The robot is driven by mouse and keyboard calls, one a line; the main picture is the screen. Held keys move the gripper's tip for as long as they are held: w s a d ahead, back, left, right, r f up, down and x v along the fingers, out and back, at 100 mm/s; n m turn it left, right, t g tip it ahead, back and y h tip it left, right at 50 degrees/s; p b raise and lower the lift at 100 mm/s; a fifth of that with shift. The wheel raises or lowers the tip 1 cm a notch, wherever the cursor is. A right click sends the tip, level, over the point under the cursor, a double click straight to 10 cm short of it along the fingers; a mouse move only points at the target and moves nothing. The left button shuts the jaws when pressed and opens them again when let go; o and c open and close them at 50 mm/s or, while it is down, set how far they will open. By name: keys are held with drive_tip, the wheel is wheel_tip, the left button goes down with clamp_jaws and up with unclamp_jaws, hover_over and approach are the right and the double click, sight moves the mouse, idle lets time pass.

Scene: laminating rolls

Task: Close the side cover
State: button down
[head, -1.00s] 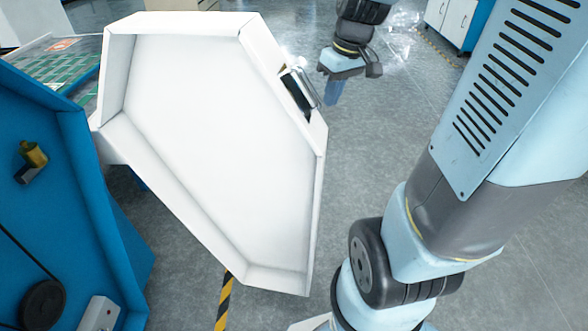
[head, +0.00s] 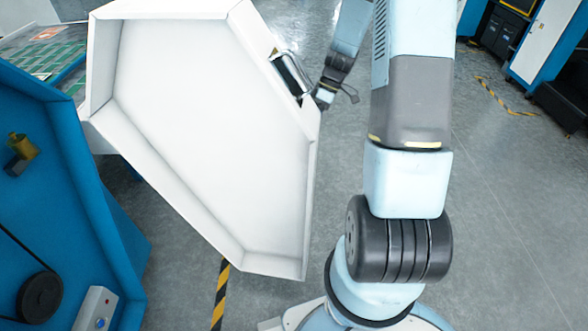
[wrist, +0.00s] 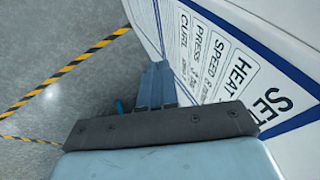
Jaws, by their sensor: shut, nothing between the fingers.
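The side cover (head: 200,130) is a white, shallow, many-sided panel that stands swung open, its inner face toward the head camera. Its left edge meets the blue machine body (head: 50,190). A metal handle (head: 287,75) sits by a dark slot on its upper right edge. My gripper (head: 322,100) is just right of the handle, its fingertips partly hidden by the cover's edge. In the wrist view my gripper (wrist: 154,80) is shut and empty, beside the cover's printed outer face (wrist: 225,60). Whether the fingers touch it I cannot tell.
Yellow-black floor tape (head: 220,290) runs below the cover. Blue and white cabinets (head: 540,45) stand at the back right. Grey floor is clear on the right.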

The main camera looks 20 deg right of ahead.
sight(297, 168)
drive_tip(key=shift+n+y, duration=0.7)
drive_tip(key=shift+n, duration=0.1)
drive_tip(key=shift+s+d+f+x, duration=0.15)
drive_tip(key=shift+s+d+x, duration=0.15)
drive_tip(key=shift+x, duration=2.35)
drive_tip(key=shift+s+d+f+x, duration=0.1)
drive_tip(key=shift+s+d+x, duration=0.25)
drive_tip(key=shift+x, duration=2.25)
drive_tip(key=shift+s+d+f+x, duration=0.15)
drive_tip(key=shift+s+d+x, duration=0.15)
drive_tip(key=shift+x, duration=2.35)
